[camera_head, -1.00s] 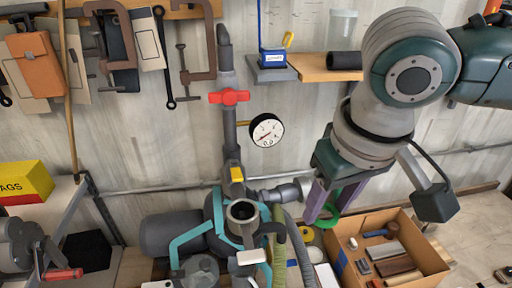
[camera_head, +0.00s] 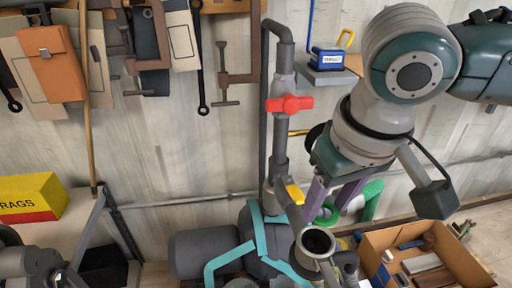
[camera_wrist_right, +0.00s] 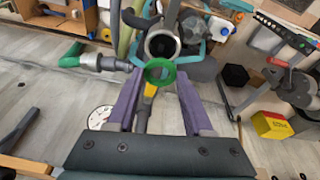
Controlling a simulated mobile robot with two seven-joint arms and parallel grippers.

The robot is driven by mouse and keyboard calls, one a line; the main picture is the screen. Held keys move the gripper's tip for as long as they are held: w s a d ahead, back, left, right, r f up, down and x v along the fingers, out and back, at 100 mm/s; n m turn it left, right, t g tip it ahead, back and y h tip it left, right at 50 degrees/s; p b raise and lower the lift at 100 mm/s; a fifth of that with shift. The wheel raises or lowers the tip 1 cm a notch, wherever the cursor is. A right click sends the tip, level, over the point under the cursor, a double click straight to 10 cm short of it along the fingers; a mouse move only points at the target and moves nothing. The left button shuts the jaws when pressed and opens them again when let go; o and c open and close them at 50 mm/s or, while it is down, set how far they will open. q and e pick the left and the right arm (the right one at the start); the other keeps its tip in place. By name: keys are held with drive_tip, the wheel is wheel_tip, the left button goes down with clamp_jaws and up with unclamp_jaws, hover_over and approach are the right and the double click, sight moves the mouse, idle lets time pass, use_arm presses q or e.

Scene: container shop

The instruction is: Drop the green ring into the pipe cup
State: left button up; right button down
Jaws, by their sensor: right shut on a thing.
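The green ring (camera_head: 330,214) is held at the tips of the purple fingers of my right gripper (camera_head: 332,203). In the right wrist view the ring (camera_wrist_right: 160,82) shows between the two fingertips (camera_wrist_right: 160,74). The pipe cup (camera_head: 315,243) is a grey, open-topped pipe end on the pump assembly, just below and left of the ring in the head view. In the wrist view the cup (camera_wrist_right: 162,45) appears just beyond the ring, its opening partly overlapped by it. The ring seems above and apart from the cup; the exact gap is unclear.
A vertical pipe with a red valve handle (camera_head: 289,104) rises beside my right gripper. A pressure gauge (camera_wrist_right: 99,117) is near the fingers. A cardboard box (camera_head: 452,262) of tools stands at right. Turquoise bars (camera_head: 232,257) frame the pump. A yellow box (camera_head: 32,197) sits at left.

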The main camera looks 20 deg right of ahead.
sight(328, 218)
wheel_tip(328, 218, down, 4)
drive_tip(key=b, duration=0.4)
drive_tip(key=shift+f+b, duration=0.2)
drive_tip(key=shift+b, duration=0.1)
drive_tip(key=shift+f, duration=0.65)
drive_tip(key=shift+r+p, duration=0.1)
drive_tip(key=shift+p, duration=0.55)
drive_tip(key=shift+p, duration=0.6)
idle(0.5)
drive_tip(key=shift+c, duration=1.1)
unclamp_jaws()
